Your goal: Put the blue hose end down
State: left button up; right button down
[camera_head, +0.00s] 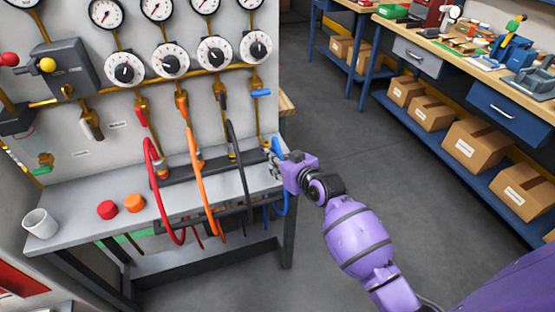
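The blue hose (284,202) hangs in a loop off the right end of the bench, below my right gripper. A blue piece (278,143), seemingly its upper part, shows just behind the gripper. My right gripper (270,156) is at the right end of the dark hose rack (188,166), right at the blue hose. The fingers are small and partly hidden, so I cannot tell whether they are closed on the hose end. My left gripper is not in view.
The red (152,165), orange (197,180) and black (240,170) hoses hang left of the gripper. A white cup (40,223), red cap (107,209) and orange cap (134,203) stand on the grey bench (80,196). Gauges and valves line the panel behind. Open floor (350,130) lies right.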

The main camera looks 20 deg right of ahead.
jog(key=shift+f, duration=0.45)
jog(key=c, duration=1.5)
grip_release()
jog(key=shift+o, duration=0.2)
